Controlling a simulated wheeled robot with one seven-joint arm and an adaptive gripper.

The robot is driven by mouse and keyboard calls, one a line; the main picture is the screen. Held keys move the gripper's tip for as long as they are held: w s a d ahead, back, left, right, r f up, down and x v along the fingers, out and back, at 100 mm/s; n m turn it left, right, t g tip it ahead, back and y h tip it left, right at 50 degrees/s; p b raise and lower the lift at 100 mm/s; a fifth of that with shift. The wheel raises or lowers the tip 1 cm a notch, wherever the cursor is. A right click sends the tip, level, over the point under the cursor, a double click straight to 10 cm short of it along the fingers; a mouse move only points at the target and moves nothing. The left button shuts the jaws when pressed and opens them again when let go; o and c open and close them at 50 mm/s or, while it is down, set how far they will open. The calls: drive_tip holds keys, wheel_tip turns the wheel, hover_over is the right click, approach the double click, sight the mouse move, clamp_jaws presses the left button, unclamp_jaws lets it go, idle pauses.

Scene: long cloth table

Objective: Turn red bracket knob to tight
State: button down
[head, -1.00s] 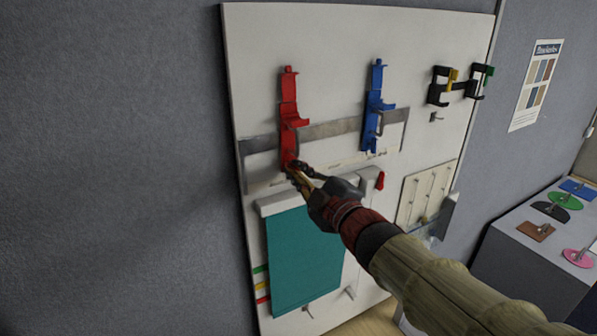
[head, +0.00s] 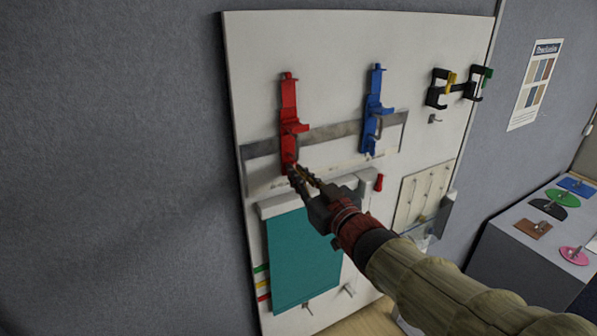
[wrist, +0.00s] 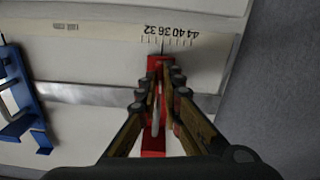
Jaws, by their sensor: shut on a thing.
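The red bracket (head: 288,105) hangs upright on the grey metal rail of the white board, and it also shows in the wrist view (wrist: 154,142). My gripper (head: 300,171) is at the bracket's lower end, its fingers on either side of it. In the wrist view my gripper (wrist: 165,80) is shut on the red bracket knob, which the fingers largely hide. A grey curved piece (wrist: 156,108) shows between the fingers. The bracket's end meets a printed number scale (wrist: 170,32). I cannot read how tight the knob is.
A blue bracket (head: 372,115) hangs on the same rail to the right. A teal panel (head: 303,260) is below my gripper. Black clamps (head: 437,92) are at upper right. A grey table (head: 520,255) with coloured pieces stands at right.

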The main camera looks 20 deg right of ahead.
drive_tip(key=shift+f+m, duration=0.1)
drive_tip(key=shift+m, duration=0.6)
drive_tip(key=c, duration=2.2)
unclamp_jaws()
drive_tip(key=shift+c, duration=0.2)
drive_tip(key=shift+s, duration=0.1)
drive_tip(key=s+d, duration=0.2)
drive_tip(key=s, duration=0.9)
drive_tip(key=shift+s, duration=0.35)
